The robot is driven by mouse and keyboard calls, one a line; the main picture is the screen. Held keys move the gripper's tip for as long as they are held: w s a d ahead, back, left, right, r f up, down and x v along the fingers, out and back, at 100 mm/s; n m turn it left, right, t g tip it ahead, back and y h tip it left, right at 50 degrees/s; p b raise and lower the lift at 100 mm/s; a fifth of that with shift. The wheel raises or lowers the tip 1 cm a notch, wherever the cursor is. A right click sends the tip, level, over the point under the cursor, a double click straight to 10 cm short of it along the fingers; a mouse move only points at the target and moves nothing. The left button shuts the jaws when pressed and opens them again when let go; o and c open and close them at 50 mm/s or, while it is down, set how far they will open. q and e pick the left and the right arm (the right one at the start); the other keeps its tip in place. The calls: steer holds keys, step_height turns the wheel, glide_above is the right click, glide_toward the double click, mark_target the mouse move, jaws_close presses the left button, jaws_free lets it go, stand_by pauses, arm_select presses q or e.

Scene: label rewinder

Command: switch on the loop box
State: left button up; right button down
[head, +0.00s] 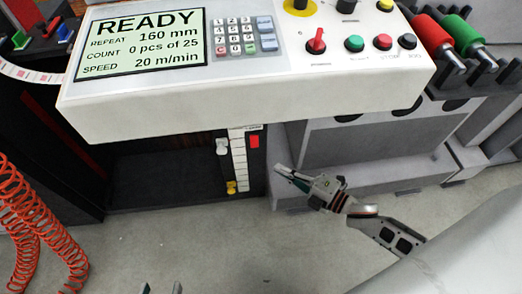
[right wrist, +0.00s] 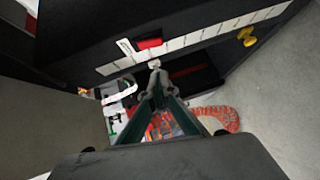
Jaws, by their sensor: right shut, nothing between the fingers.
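The loop box appears to be the dark box (head: 165,176) under the white console. Its right edge carries a white marked strip (head: 239,160). A red switch (head: 254,141) sits to the right of the strip, and it also shows in the right wrist view (right wrist: 149,44). A pale fitting (head: 222,146) and a yellow knob (head: 231,187) sit on the strip's left side. My right gripper (head: 279,170) is shut and empty, right of and below the red switch, apart from it in the head view. My left gripper (head: 161,289) shows only two separated tips at the bottom edge.
The white console (head: 250,100) overhangs the box, with a READY screen (head: 140,42), keypad and several buttons. Orange coiled hoses (head: 40,230) hang at left. A grey cabinet (head: 360,145) stands behind my right gripper. The floor (head: 200,240) in front is clear.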

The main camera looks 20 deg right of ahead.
mark_target(251, 146)
steer(key=w, duration=0.3)
steer(key=w+a+f+b, duration=0.1)
steer(key=w, duration=0.2)
steer(key=w+a+b, duration=0.1)
steer(key=w, duration=0.3)
steer(key=shift+a+f, duration=0.2)
steer(key=shift+f, duration=0.05)
arm_select(q)
steer(key=shift+w+d+r+n+t+h, duration=0.15)
steer(key=shift+w+d+r+n+t, duration=0.1)
steer(key=shift+w+d+r, duration=0.3)
steer(key=shift+w+d+r+n+t+h, duration=0.2)
steer(key=shift+w+r+t, duration=0.1)
steer(key=shift+r, duration=0.4)
